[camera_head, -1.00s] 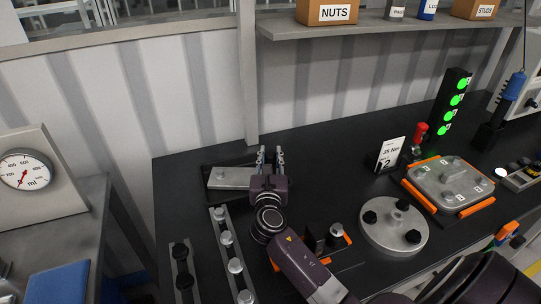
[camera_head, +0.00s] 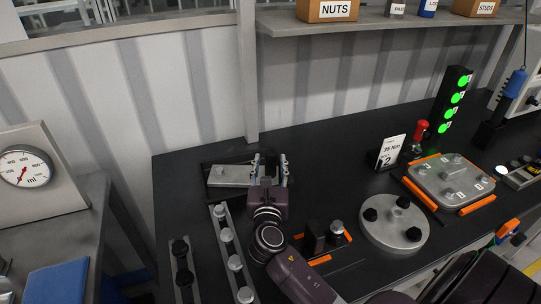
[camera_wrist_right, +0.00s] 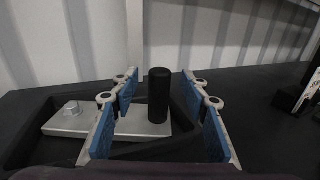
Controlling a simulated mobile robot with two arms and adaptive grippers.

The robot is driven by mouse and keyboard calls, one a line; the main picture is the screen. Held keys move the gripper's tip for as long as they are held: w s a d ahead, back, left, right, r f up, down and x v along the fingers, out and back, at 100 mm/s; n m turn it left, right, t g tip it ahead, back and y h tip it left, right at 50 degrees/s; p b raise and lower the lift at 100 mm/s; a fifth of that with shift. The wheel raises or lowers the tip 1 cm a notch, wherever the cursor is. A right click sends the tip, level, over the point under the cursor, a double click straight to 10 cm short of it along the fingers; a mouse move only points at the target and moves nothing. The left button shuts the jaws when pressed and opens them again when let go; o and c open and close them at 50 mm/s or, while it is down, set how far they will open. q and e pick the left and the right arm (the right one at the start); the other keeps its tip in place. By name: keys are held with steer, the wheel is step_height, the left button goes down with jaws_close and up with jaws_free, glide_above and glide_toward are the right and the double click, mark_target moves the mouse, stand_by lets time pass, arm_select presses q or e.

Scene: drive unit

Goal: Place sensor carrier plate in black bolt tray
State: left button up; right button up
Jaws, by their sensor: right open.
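The sensor carrier plate (camera_head: 230,175) is a flat silver plate with a bolt on its left end and a black upright cylinder on its right end. It lies inside the dark tray (camera_head: 209,193) at the back left of the bench; the plate (camera_wrist_right: 85,122) and tray (camera_wrist_right: 22,108) also show in the right wrist view. My right gripper (camera_head: 270,168) is open, its blue-padded fingers (camera_wrist_right: 166,105) on either side of the black cylinder (camera_wrist_right: 159,95), with gaps. The plate's right end is partly hidden by the gripper in the head view. My left gripper is not in view.
Two bolt strips (camera_head: 229,255) (camera_head: 182,270) lie in front of the tray. A round silver flange (camera_head: 393,232), an orange-cornered plate fixture (camera_head: 450,181) and a sign (camera_head: 391,152) stand to the right. Bare bench (camera_head: 325,175) lies right of the gripper.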

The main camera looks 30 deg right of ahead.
steer(key=v, duration=0.6)
steer(key=shift+s+a+b, duration=0.2)
steer(key=shift+s+b, duration=0.15)
steer(key=shift+b, duration=0.05)
